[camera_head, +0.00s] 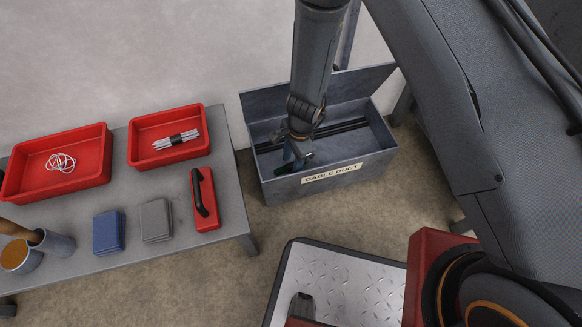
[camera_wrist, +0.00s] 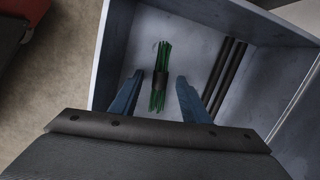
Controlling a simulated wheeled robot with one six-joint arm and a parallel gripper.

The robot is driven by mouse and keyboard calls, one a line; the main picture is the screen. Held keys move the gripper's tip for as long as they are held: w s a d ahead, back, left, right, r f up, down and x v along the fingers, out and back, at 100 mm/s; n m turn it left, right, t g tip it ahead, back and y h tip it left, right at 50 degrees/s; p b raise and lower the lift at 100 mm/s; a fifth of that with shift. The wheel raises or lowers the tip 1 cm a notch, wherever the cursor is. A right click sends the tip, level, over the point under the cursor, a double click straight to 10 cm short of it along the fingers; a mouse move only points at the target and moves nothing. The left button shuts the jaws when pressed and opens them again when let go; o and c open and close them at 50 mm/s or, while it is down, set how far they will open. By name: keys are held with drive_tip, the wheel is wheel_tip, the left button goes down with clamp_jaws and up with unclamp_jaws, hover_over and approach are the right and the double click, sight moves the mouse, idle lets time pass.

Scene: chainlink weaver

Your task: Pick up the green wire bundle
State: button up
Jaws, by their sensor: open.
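The green wire bundle (camera_wrist: 162,62) lies on the floor of the grey metal box, wrapped by a dark band at its middle. In the wrist view it lies upright in the picture, just ahead of my gripper (camera_wrist: 151,90), its lower part between the two blue fingers. My gripper is open and empty. In the head view my gripper (camera_head: 293,158) reaches down into the box labelled CABLE DUCT (camera_head: 332,180). A small dark green part of the bundle (camera_head: 284,169) shows below the fingers; the rest is hidden by them.
Dark bars (camera_wrist: 224,70) lie along the box floor beside the bundle. The box walls surround my gripper. To the left, a grey table holds two red trays (camera_head: 92,180) (camera_head: 205,149), a red block with a black handle (camera_head: 205,200), blue and grey stacks, and cups.

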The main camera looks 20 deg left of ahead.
drive_tip(key=shift+f, duration=0.1)
clamp_jaws()
idle(0.3)
drive_tip(key=shift+r+p, duration=0.6)
drive_tip(key=shift+r, duration=0.25)
drive_tip(key=shift+w+d+r+p, duration=0.15)
drive_tip(key=shift+d+r+p, duration=0.1)
drive_tip(key=shift+r+p, duration=0.25)
drive_tip(key=shift+w+d+r+p, duration=0.1)
drive_tip(key=shift+d+r+p, duration=0.15)
drive_tip(key=shift+r, duration=0.3)
drive_tip(key=w+d+p, duration=0.1)
drive_tip(key=w+d, duration=0.2)
drive_tip(key=d, duration=0.1)
drive_tip(key=w+d+p, duration=0.1)
drive_tip(key=w+d, duration=0.2)
drive_tip(key=d, duration=0.2)
drive_tip(key=w+d+p, duration=0.1)
drive_tip(key=w+d, duration=0.2)
drive_tip(key=d, duration=0.2)
drive_tip(key=shift+d+f, duration=0.15)
